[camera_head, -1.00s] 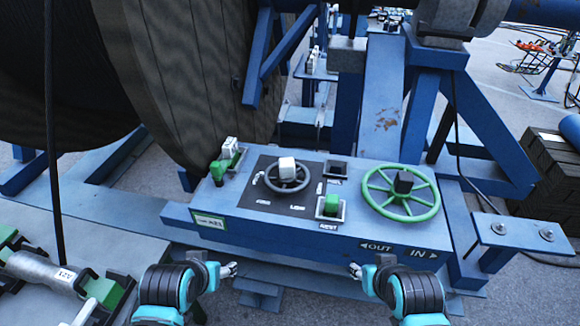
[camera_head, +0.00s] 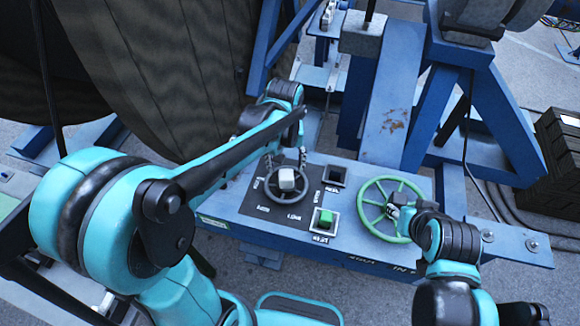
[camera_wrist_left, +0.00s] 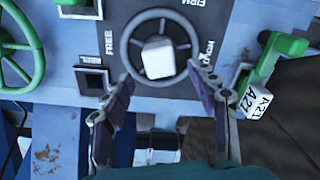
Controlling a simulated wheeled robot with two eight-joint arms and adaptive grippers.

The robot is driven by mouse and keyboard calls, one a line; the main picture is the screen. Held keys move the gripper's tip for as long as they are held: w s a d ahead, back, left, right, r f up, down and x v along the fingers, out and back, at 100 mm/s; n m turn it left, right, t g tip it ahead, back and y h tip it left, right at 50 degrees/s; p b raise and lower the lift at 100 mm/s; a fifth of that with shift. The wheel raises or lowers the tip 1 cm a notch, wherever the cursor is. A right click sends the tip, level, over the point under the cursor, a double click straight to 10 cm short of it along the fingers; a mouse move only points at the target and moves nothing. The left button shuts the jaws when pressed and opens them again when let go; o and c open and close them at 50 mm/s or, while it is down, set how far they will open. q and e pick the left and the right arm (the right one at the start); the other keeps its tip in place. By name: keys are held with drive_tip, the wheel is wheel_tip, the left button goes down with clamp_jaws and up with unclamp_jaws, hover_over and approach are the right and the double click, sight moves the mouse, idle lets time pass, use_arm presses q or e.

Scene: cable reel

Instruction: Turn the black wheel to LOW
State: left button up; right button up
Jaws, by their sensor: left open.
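The black wheel (camera_head: 272,195) lies on a dark panel on the blue console, with a pale block at its hub; it also shows in the left wrist view (camera_wrist_left: 133,43). My left gripper (camera_head: 286,155) is open at the wheel's far edge. In the left wrist view its two fingers (camera_wrist_left: 162,82) stand apart at either side of the wheel's near rim; I cannot tell whether they touch it.
A green switch (camera_head: 323,220) sits beside the black wheel. A green lever (camera_wrist_left: 272,62) with an A21 tag is close to the left gripper's finger in the wrist view. The large cable reel (camera_head: 150,70) and blue frame beams (camera_head: 393,120) stand behind the console.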

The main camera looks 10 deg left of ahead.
sight(286, 173)
use_arm(q)
drive_tip(key=f, duration=0.5)
drive_tip(key=shift+w+f+b, duration=0.2)
drive_tip(key=shift+b, duration=0.1)
drive_tip(key=shift+s+f, duration=0.15)
drive_tip(key=shift+f, duration=0.1)
clamp_jaws()
